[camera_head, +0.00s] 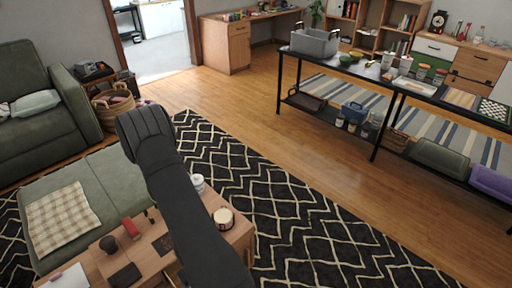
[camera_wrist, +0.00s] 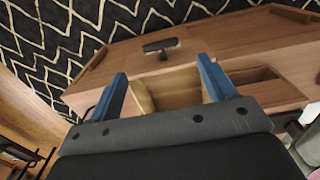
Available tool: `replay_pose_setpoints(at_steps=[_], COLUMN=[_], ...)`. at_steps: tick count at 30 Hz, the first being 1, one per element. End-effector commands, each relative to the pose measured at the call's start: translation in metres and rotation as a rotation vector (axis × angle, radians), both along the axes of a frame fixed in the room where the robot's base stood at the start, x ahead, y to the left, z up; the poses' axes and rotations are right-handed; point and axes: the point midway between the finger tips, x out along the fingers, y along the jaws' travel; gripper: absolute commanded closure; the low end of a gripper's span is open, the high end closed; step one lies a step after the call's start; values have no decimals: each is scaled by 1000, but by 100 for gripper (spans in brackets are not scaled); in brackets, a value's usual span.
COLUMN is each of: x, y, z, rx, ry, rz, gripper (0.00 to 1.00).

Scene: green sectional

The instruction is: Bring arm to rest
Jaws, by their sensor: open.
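My arm (camera_head: 175,200) crosses the middle of the head view, rising from the bottom edge to a dark rounded joint over the green sectional's seat. My gripper's fingers do not show clearly there. In the wrist view my gripper (camera_wrist: 163,67) has two blue fingers spread wide apart, with nothing held between them. Beyond the fingers is a wooden furniture piece (camera_wrist: 110,62) with a dark handle (camera_wrist: 160,46) and an open compartment (camera_wrist: 175,88). I cannot tell from this view how far the fingers are from it.
A low wooden table (camera_head: 240,235) stands beside my arm, with a candle-like jar (camera_head: 223,218), a red can (camera_head: 131,228) and a dark cup (camera_head: 108,244). The green sectional (camera_head: 115,180) is at left. A black shelf table (camera_head: 345,72) stands at right. Patterned rug and bare floor lie between.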

Motion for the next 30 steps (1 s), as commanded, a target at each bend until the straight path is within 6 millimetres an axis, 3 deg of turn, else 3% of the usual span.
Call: replay_pose_setpoints(at_steps=[17,21,30], x=[-1,9,10], y=[0,9,10], z=[-72,-73,-73], rx=[-1,2,0], ry=[1,-2,0], rz=[0,1,0], gripper=[24,24,24])
